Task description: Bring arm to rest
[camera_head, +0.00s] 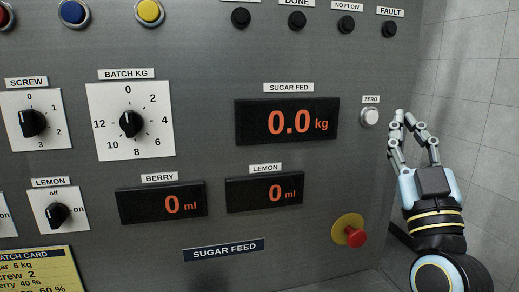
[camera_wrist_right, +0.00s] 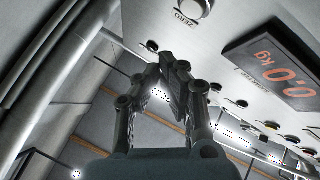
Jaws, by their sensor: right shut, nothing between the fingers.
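My right gripper (camera_head: 406,120) is at the right of the head view, in front of the panel's right edge, with its fingers pointing up. It is shut and empty. The white ZERO button (camera_head: 369,116) is just left of its fingertips; I cannot tell the exact gap. In the right wrist view the shut fingers (camera_wrist_right: 172,75) show in the middle, and the ZERO button (camera_wrist_right: 192,8) is at the top, apart from them. My left gripper is in neither view.
The grey panel (camera_head: 225,75) fills most of the head view. The SUGAR FED display (camera_head: 287,121) reads 0.0 kg. A red stop button (camera_head: 355,237) on a yellow base juts out below the right gripper's left side. A tiled wall (camera_head: 480,80) stands behind at right.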

